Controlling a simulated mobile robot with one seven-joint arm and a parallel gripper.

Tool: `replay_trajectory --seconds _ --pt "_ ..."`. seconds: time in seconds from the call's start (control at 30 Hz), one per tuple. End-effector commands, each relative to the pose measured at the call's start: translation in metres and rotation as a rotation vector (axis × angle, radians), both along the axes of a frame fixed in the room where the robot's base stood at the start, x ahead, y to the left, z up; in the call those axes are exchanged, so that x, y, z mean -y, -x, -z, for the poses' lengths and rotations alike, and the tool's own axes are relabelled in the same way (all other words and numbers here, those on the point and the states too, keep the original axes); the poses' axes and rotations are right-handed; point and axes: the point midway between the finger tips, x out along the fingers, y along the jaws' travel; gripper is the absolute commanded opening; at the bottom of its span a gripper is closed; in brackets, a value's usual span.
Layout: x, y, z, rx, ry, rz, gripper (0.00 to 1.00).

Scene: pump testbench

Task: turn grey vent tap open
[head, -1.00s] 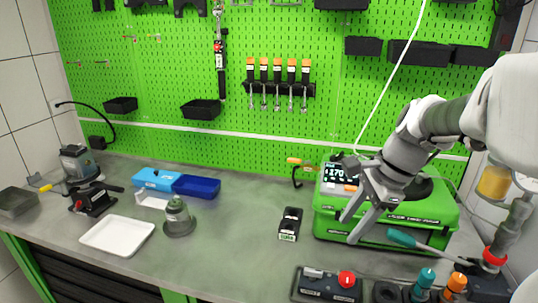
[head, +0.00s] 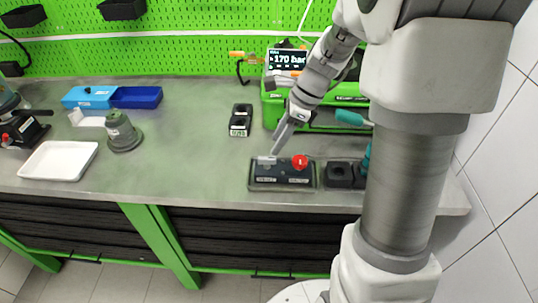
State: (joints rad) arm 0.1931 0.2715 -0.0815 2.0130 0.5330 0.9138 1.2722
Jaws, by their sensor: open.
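A dark block (head: 283,180) with a red knob (head: 299,161) stands near the front edge of the bench in the head view. A small light-grey lever (head: 265,160) on its left end looks like the grey vent tap; its exact angle is too small to tell. My gripper (head: 277,150) reaches down from the upper right, its fingertips just above and behind the grey lever. It is open, seen nearly edge-on, with nothing visible in it. I cannot tell whether a finger touches the lever.
A green test unit (head: 272,112) with a display reading 170 bar stands behind. A black device (head: 240,120) lies to the left, and a dark holder (head: 340,174) stands close at right. A white tray (head: 58,160) is far left.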

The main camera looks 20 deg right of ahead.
Motion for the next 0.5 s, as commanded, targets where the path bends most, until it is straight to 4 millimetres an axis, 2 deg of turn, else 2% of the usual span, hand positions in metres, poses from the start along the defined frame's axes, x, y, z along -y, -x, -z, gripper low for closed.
replay_trajectory --seconds 0.03,0.2,0.33,0.5 --pt "-0.004 -0.001 0.012 -0.004 -0.001 -0.002 0.46" --pt "-0.015 -0.004 0.038 -0.002 -0.001 -0.002 0.46" --pt "-0.02 -0.006 0.05 -0.001 -0.001 -0.002 0.46" --pt "-0.022 -0.007 0.055 0.001 0.0 -0.002 0.46"
